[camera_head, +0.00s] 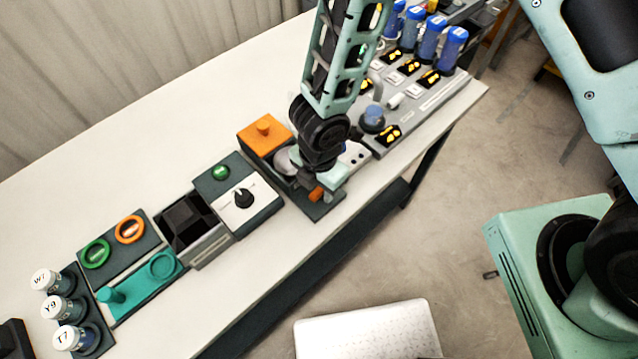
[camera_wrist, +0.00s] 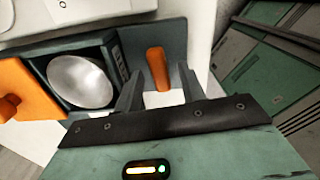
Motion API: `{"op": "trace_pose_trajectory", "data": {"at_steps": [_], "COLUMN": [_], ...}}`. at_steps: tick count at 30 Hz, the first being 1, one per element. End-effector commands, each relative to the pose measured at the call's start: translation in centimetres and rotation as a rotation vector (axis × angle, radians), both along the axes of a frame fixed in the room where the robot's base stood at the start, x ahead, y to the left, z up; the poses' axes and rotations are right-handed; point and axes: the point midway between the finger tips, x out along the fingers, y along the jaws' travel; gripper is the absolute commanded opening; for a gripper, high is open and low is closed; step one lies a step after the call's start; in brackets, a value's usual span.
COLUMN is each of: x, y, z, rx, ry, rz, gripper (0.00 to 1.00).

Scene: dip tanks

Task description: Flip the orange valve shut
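The orange valve handle (camera_head: 316,194) stands on a dark base plate near the front edge of the bench. In the wrist view the orange valve handle (camera_wrist: 156,68) is a rounded bar running away from me, in line with the gap between my fingers. My gripper (camera_wrist: 160,76) is open, with one dark finger on each side of the near part of the handle and a gap showing on both sides. In the head view my gripper (camera_head: 318,178) points down at the valve, and the arm partly hides the unit.
A silver bowl (camera_wrist: 80,80) in a dark housing and an orange lid with a knob (camera_head: 264,137) are beside the valve. A dark unit with a black dial (camera_head: 243,197) is to the left. A panel with blue-capped bottles (camera_head: 428,40) is at the back right.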

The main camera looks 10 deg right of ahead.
Motion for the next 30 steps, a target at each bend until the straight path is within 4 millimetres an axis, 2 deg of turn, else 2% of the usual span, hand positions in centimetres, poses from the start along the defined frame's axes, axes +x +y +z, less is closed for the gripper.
{"op": "trace_pose_trajectory", "data": {"at_steps": [1,4,5,10,16,24,25,27,30], "x": [0.00,0.00,-0.01,0.02,0.00,-0.02,-0.02,-0.02,-0.02], "y": [0.00,0.00,0.01,0.02,0.04,0.04,0.04,0.04,0.04], "z": [0.01,0.02,0.03,-0.13,-0.15,0.02,0.02,0.02,0.02], "rx": [0.000,0.000,0.000,0.001,0.000,0.000,0.000,0.000,0.000], "ry": [0.000,0.000,0.000,-0.001,0.000,0.001,0.001,0.001,0.001], "rz": [0.000,0.000,0.000,-0.016,-0.113,-0.121,-0.121,-0.121,-0.121], "gripper": [0.32,0.04,0.00,0.00,0.00,0.00,0.24,0.40,0.40]}}
